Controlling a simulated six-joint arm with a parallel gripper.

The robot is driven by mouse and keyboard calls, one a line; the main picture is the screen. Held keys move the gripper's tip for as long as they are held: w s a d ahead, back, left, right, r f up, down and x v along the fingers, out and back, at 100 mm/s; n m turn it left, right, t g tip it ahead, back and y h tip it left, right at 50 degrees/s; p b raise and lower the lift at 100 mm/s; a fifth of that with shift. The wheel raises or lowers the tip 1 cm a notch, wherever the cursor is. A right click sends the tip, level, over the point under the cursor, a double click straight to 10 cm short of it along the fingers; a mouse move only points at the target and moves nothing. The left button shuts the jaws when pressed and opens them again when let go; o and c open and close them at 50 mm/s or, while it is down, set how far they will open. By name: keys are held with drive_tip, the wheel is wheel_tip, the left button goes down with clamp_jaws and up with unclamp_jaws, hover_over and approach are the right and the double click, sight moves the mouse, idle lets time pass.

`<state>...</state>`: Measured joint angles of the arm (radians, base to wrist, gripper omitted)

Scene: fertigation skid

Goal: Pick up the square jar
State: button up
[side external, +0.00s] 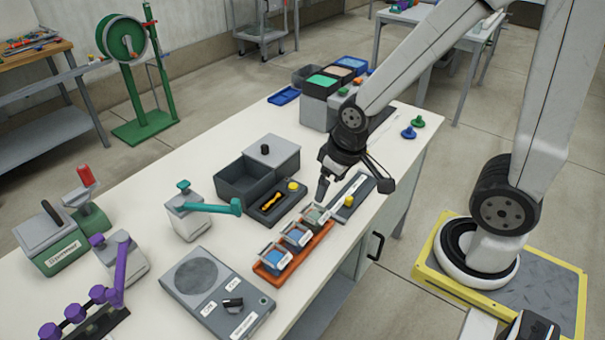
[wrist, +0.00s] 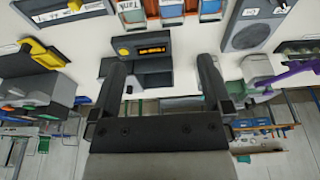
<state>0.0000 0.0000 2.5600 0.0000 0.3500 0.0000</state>
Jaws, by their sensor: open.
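Several small square jars stand in a row in an orange-red tray (side external: 268,278) on the white bench. The front jar (side external: 275,257) and middle jar (side external: 297,236) have blue contents and white labels; the far jar (side external: 317,215) looks grey-green. I cannot tell which one the task means. In the wrist view, a green-grey jar (wrist: 131,11) and blue-filled jars (wrist: 209,8) are cut off at the top edge. My gripper (side external: 353,187) is open and empty above the bench, beyond the tray's far end; it also shows in the wrist view (wrist: 162,66), apart from the jars.
A dark unit with a yellow knob and amber display (side external: 271,201) sits left of the tray, and also shows in the wrist view (wrist: 146,58). A grey bin (side external: 240,184), teal-handled device (side external: 190,214) and grey control panel (side external: 218,290) stand near. The bench's right edge is close to the tray.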

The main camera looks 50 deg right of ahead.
drive_tip(key=g, duration=0.3)
hover_over(294, 226)
drive_tip(key=s+a, duration=0.2)
drive_tip(key=a, duration=0.1)
wheel_tip(294, 226, down, 14)
drive_tip(key=shift+d, duration=0.25)
drive_tip(key=shift+f, duration=0.1)
drive_tip(key=shift+f, duration=1.15)
drive_tip(key=shift+s+d+f, duration=0.1)
drive_tip(key=shift+d+f, duration=0.05)
drive_tip(key=shift+f, duration=2.45)
